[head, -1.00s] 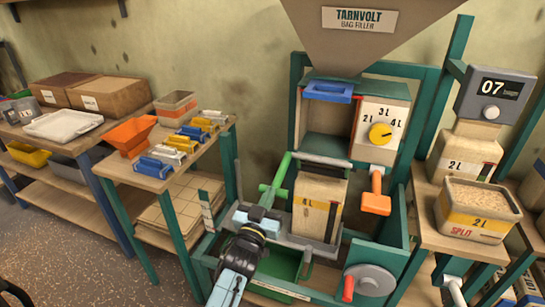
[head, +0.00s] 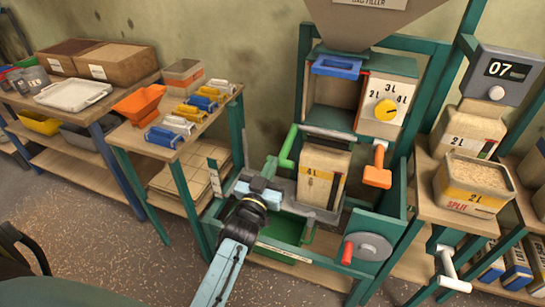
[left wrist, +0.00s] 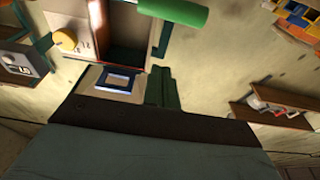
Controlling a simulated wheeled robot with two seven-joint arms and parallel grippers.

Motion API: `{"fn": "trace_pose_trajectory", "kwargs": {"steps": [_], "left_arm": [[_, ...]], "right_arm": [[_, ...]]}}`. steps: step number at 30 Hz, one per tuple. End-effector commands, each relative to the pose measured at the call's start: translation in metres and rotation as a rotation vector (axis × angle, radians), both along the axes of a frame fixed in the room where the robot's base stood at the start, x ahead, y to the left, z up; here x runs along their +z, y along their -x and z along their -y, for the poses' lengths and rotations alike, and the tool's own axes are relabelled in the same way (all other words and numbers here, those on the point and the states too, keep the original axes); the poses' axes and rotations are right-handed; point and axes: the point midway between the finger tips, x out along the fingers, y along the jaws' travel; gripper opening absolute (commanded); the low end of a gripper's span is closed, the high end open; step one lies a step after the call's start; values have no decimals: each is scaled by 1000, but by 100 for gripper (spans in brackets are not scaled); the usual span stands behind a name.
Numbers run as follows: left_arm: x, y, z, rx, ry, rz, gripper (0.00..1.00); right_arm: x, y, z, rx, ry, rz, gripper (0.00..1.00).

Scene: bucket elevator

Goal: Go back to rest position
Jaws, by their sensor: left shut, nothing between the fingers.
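My left gripper (head: 258,190) is shut and empty, in front of the bag filler at its left side. The green lever handle (head: 287,147) stands just above and right of it, apart from the fingers. The green handle also shows at the top of the left wrist view (left wrist: 173,14). A 4L bag (head: 322,180) stands upright under the filler, right of the gripper. My right gripper is in neither view.
The bag filler frame (head: 375,228) with an orange handle (head: 377,170) and a grey crank wheel (head: 368,247) stands close to the right. A side table (head: 150,150) with several clips and an orange scoop (head: 140,103) is at left. Open floor (head: 100,225) lies front left.

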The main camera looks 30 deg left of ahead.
Motion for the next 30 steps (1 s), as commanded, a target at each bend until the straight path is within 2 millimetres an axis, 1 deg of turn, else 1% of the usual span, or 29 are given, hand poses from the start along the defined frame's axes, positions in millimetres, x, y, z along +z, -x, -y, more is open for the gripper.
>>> {"fn": "trace_pose_trajectory", "kwargs": {"steps": [1, 3, 6, 9, 12, 15, 20, 23, 25, 26, 29, 30], "left_arm": [[-13, 16, 2, 1, 3, -15, 0], [-19, 31, 4, 1, 2, -14, 0], [-26, 51, 7, 1, 2, -13, 0], [-31, 66, 9, 1, 2, -12, 0], [-34, 75, 11, 1, 2, -10, 0], [-35, 80, 11, 1, 1, -9, 0], [-36, 82, 12, 1, 0, -8, 0], [-44, 82, 14, -4, 4, -29, 0], [-63, 83, 19, -18, 13, -78, 0], [-76, 83, 22, -26, 18, -112, 0], [-135, 92, 37, -64, 37, -265, 0], [-163, 99, 43, -82, 44, -342, 0]], "right_arm": [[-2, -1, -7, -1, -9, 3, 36], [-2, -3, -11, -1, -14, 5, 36], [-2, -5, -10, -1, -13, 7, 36], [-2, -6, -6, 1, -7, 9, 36], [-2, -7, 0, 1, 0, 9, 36], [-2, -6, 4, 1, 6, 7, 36], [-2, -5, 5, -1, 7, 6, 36], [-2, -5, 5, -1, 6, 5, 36], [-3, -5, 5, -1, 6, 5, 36], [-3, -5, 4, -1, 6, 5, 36], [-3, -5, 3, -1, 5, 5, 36], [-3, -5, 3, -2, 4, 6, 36]]}}
